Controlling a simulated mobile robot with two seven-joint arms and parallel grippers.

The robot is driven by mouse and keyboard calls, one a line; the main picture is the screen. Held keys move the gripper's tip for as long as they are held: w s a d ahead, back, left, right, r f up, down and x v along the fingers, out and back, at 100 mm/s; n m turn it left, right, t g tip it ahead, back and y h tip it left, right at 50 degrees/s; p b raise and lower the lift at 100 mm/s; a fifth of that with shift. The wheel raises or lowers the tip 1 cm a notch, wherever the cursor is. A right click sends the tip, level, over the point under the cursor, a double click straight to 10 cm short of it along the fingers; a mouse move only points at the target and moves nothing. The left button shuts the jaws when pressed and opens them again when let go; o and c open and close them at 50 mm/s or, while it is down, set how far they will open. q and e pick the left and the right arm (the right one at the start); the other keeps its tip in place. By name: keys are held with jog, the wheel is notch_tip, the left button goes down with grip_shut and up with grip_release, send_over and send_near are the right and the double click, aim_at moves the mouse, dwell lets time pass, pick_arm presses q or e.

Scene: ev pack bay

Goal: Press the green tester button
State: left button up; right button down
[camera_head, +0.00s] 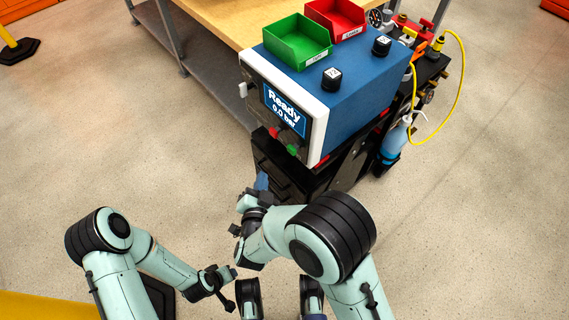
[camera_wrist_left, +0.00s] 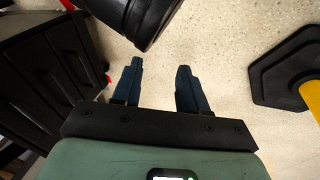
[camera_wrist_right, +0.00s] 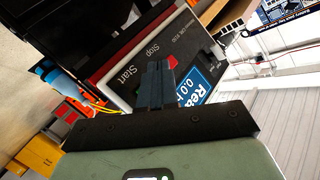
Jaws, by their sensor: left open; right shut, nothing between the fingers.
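The blue tester (camera_head: 345,100) has a white-framed front panel with a screen (camera_head: 285,110) reading "Ready 0.0 bar". The green button (camera_head: 291,149) is low on this panel, beside a red button (camera_head: 273,132). My right gripper (camera_head: 261,181) is shut and empty, below and in front of the panel. My left gripper (camera_wrist_left: 160,86) is open and empty over the floor.
A green tray (camera_head: 297,42) and a red tray (camera_head: 335,18) stand on the tester, with two black knobs (camera_head: 332,79) in front. A dark drawer cabinet (camera_head: 290,185) is below. A yellow hose (camera_head: 460,80) loops at the right.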

aim_at(292, 150)
pick_arm(q)
jog(key=shift+w+a+f+b, duration=0.2)
jog(key=shift+f, duration=0.2)
jog(key=shift+w+a+f+b, duration=0.15)
jog(key=shift+a+f+b, duration=0.05)
jog(key=shift+f, duration=0.15)
pick_arm(e)
jog(key=shift+s+a+r+m+t, duration=0.15)
jog(key=shift+a+r+m+t, duration=0.1)
jog(key=shift+a+r, duration=0.25)
jog(key=shift+s+a+r+m+t, duration=0.15)
jog(key=shift+a+r+m+t, duration=0.15)
jog(key=shift+r, duration=0.2)
pick_arm(q)
jog(key=shift+s+a+f+g+b, duration=0.15)
jog(key=shift+s+f+b, duration=0.15)
jog(key=shift+s+f, duration=0.3)
jog(key=shift+s+a+f+g+b, duration=0.15)
jog(key=shift+s+f+b, duration=0.1)
jog(key=shift+s+f, duration=0.3)
pick_arm(e)
jog(key=w+d, duration=0.5)
jog(key=d, duration=0.2)
pick_arm(q)
jog(key=shift+d, duration=0.1)
pick_arm(e)
jog(key=shift+w+d, duration=0.15)
jog(key=shift+w+d, duration=0.15)
jog(key=shift+d, duration=0.05)
